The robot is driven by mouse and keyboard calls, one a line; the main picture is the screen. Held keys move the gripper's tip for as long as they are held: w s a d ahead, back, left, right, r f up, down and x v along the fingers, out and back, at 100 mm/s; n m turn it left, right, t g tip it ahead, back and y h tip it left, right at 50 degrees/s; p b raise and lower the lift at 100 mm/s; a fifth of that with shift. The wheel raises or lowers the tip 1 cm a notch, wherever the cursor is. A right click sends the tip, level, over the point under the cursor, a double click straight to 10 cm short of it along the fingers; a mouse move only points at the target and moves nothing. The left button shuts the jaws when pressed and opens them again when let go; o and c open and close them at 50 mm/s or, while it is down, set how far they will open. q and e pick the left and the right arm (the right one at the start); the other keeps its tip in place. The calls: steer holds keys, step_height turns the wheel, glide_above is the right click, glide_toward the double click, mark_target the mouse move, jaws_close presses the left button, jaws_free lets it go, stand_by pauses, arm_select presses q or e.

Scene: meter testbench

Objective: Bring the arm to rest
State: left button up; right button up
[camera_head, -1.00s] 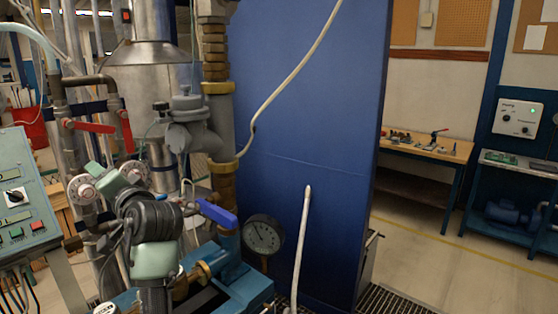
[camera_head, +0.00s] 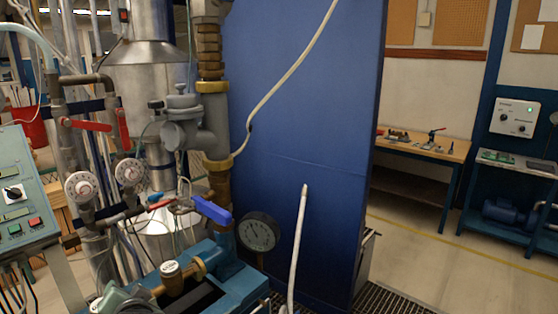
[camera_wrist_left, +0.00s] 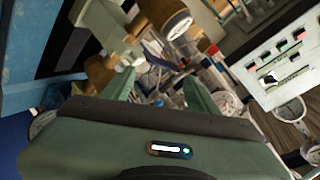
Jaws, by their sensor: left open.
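My left arm shows only as a grey-green part (camera_head: 122,302) at the bottom left edge of the head view; its fingers cannot be made out there. In the left wrist view my left gripper (camera_wrist_left: 145,92) has its two grey-green fingers spread apart with nothing held between them. A brass meter with a round pale cap (camera_head: 170,270) sits on the blue bench (camera_head: 232,283), just right of and beyond the arm part. The meter also shows at the top of the wrist view (camera_wrist_left: 166,18), apart from the fingers. My right gripper is in neither view.
A control panel (camera_head: 22,190) stands at the left. Pipes with red levers (camera_head: 85,125) and a blue-handled valve (camera_head: 212,211) rise behind the bench, beside a pressure gauge (camera_head: 259,235). A blue partition (camera_head: 300,130) stands behind. Open floor (camera_head: 420,252) lies at the right.

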arm_select(q)
steer(key=s+d+f+g+h, duration=0.1)
steer(key=s+d+f+h, duration=0.15)
steer(key=s+f, duration=0.45)
steer(key=s+d+f+g+h, duration=0.2)
steer(key=s+d+f, duration=0.1)
steer(key=s+f, duration=0.35)
steer(key=s+d+f+g+h, duration=0.2)
steer(key=s+d+f, duration=0.15)
steer(key=s, duration=0.45)
steer(key=s+d+f+g+h, duration=0.2)
steer(key=s+d, duration=0.2)
steer(key=s, duration=0.4)
step_height(320, 180, down, 31)
steer(key=s+g+b, duration=0.1)
steer(key=s+b, duration=0.1)
steer(key=b, duration=0.3)
steer(key=s+a+f+b, duration=0.1)
steer(key=s+f+b, duration=0.1)
steer(key=s+f, duration=0.6)
steer(key=s+a+f+g+b, duration=0.1)
steer(key=s+f+b, duration=0.2)
steer(key=s+f, duration=0.6)
step_height(320, 180, down, 5)
steer(key=shift+a+r, duration=0.1)
steer(key=shift+a, duration=0.3)
steer(key=shift+y, duration=0.25)
